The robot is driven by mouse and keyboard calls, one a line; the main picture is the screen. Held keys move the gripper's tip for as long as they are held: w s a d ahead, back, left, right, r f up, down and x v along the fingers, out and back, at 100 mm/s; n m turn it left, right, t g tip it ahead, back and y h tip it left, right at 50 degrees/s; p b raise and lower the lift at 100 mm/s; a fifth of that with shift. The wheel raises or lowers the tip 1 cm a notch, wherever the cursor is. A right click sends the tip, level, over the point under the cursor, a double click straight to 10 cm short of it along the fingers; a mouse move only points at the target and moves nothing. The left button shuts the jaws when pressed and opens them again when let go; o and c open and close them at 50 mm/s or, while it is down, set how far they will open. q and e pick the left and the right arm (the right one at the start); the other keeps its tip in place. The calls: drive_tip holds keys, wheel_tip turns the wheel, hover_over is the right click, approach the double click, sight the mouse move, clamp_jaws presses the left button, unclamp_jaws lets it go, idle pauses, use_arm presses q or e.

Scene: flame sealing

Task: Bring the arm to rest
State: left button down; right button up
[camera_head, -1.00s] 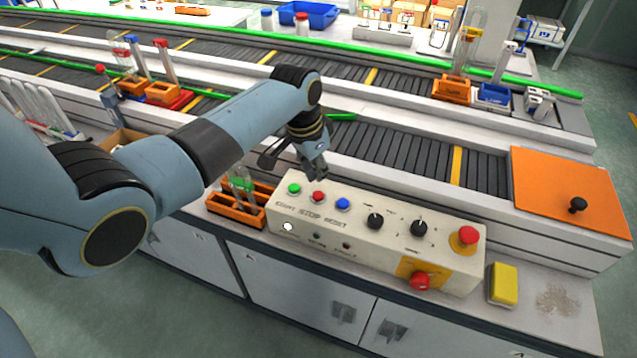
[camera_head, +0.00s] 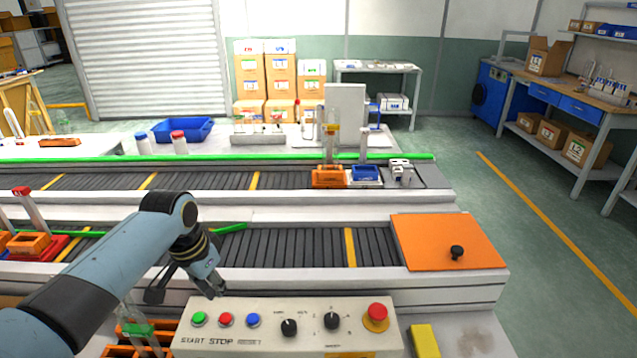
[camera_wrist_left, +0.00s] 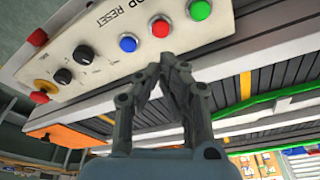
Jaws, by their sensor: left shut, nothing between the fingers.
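My left arm comes in from the left in the head view. Its gripper (camera_head: 214,289) hangs just behind the control panel (camera_head: 290,341), above the panel's back edge near the red and blue buttons. In the left wrist view the fingers (camera_wrist_left: 172,62) meet at their tips, shut and empty, with the green (camera_wrist_left: 200,10), red (camera_wrist_left: 160,27) and blue (camera_wrist_left: 128,43) buttons just past them. I cannot tell whether the fingertips touch anything. My right gripper is in neither view.
Conveyors (camera_head: 300,248) run behind the panel. An orange plate with a black knob (camera_head: 440,240) covers the near conveyor's right end. An orange rack (camera_head: 122,351) with tubes stands left of the panel, and a yellow block (camera_head: 425,341) lies to its right. Open floor (camera_head: 560,290) is at right.

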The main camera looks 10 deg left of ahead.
use_arm(q)
drive_tip(key=s+d+r+n+t, duration=0.1)
drive_tip(key=s+r, duration=0.4)
drive_tip(key=s, duration=0.4)
drive_tip(key=s+d+r+n+y, duration=0.1)
drive_tip(key=s+r, duration=0.3)
drive_tip(key=s, duration=0.4)
drive_tip(key=s+d+r+t, duration=0.1)
drive_tip(key=s+r, duration=0.4)
drive_tip(key=s, duration=0.4)
wheel_tip(320, 180, down, 36)
drive_tip(key=a+g+b, duration=0.2)
drive_tip(key=b, duration=1)
drive_tip(key=s+f+b, duration=0.3)
drive_tip(key=s+f, duration=0.3)
drive_tip(key=f, duration=0.3)
drive_tip(key=s+f+b, duration=0.4)
drive_tip(key=s+f, duration=0.3)
drive_tip(key=f, duration=0.3)
drive_tip(key=s+a+f+n+g+b, duration=0.1)
drive_tip(key=s+f+b, duration=0.3)
drive_tip(key=s+f, duration=0.3)
wheel_tip(320, 180, down, 3)
drive_tip(key=shift+s+f, duration=0.15)
drive_tip(key=shift+s, duration=0.1)
drive_tip(key=shift+a, duration=0.1)
